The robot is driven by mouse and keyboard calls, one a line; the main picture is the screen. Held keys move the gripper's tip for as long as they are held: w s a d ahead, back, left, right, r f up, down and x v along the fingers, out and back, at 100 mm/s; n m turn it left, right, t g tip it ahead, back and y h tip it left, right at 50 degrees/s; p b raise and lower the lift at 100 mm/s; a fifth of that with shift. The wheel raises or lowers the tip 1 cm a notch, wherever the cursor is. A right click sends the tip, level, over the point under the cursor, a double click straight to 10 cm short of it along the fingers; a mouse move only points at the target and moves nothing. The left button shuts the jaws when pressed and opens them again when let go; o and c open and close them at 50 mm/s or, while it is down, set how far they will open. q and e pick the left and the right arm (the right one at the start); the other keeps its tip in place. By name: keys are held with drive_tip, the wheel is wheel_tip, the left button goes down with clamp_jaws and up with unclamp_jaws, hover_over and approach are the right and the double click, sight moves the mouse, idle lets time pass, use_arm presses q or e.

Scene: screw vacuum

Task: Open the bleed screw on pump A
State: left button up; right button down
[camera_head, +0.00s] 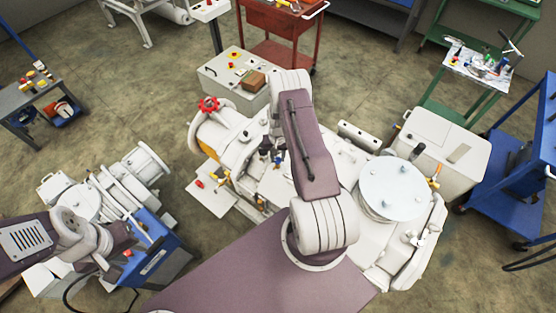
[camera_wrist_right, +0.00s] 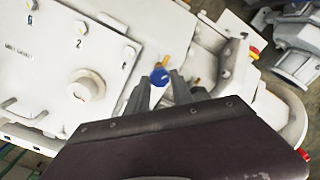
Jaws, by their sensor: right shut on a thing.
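The large white pump assembly (camera_head: 320,170) fills the middle of the head view. In the right wrist view a small blue round knob (camera_wrist_right: 159,77), with a yellow piece just behind it, sits on the white machine. My right gripper (camera_wrist_right: 160,86) has its two grey fingers on either side of this knob and is shut on it. In the head view the right gripper (camera_head: 270,151) is small and partly hidden by its arm. My left gripper (camera_head: 112,240) is at the lower left by a blue-sided machine; its fingers are unclear. No pump A label is readable.
A white panel (camera_wrist_right: 62,62) with bolts and a numeral 2 lies left of the knob. A red handwheel (camera_head: 208,104) stands at the pump's left end. A white round lid (camera_head: 391,186) is at right. Carts and benches stand around on bare floor.

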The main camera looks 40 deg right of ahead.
sight(277, 159)
drive_tip(key=n+b, duration=0.2)
drive_tip(key=n, duration=0.1)
drive_tip(key=shift+w+f+n, duration=0.1)
drive_tip(key=shift+f+n, duration=0.05)
drive_tip(key=shift+n, duration=0.15)
drive_tip(key=shift+n+b, duration=1.2)
drive_tip(key=shift+n, duration=0.7)
drive_tip(key=c, duration=1.1)
unclamp_jaws()
drive_tip(key=shift+a, duration=0.1)
wheel_tip(277, 159, up, 8)
drive_tip(key=b, duration=0.3)
drive_tip(key=shift+r, duration=0.7)
